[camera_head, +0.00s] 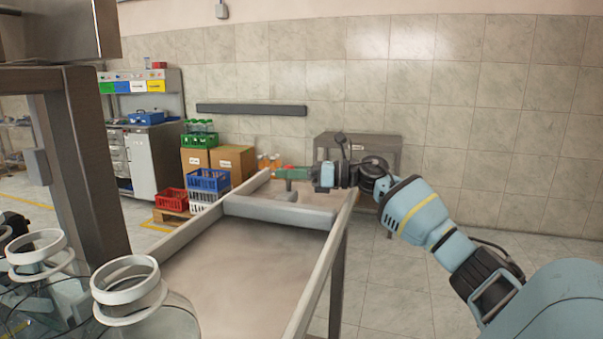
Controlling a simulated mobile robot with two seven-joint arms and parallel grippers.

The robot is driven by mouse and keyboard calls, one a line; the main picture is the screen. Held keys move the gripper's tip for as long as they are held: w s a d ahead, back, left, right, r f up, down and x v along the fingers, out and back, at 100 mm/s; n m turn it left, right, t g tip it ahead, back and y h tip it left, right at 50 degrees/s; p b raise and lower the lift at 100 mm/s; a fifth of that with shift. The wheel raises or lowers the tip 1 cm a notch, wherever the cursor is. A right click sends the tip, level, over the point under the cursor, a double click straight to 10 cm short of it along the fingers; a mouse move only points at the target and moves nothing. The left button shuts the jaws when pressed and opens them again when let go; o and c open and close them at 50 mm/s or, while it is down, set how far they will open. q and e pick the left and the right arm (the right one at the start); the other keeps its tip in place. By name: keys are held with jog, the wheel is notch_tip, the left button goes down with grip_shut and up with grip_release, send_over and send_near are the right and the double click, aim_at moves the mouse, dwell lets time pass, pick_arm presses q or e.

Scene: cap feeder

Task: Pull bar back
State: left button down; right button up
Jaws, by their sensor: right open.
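A grey bar (280,212) lies across the long feeder tray (215,262), near its far end, between the two side rails. A short grey piece stands up on the far side of the bar. My right gripper (287,178), with green and red parts at its end, is open just beyond and above the bar. It comes in from the right, near that short piece; I cannot tell whether they touch. My left gripper is not in view.
Large clear jars with white ring necks (128,290) stand at the lower left, beside a dark post (85,165). Coloured crates (208,180) and cardboard boxes (232,160) stand behind the tray. A grey table (385,150) is by the wall. The tray's near part looks clear.

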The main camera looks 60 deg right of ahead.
jog(key=shift+s+d+f, duration=0.1)
jog(key=shift+s+d, duration=0.25)
jog(key=shift+s, duration=0.25)
jog(key=b+v, duration=0.1)
jog(key=v, duration=0.3)
jog(key=shift+s+d, duration=0.15)
jog(key=shift+s, duration=0.05)
jog(key=shift+s+d, duration=0.25)
jog(key=shift+s, duration=0.3)
jog(key=shift+s+d, duration=0.1)
jog(key=shift+s, duration=0.1)
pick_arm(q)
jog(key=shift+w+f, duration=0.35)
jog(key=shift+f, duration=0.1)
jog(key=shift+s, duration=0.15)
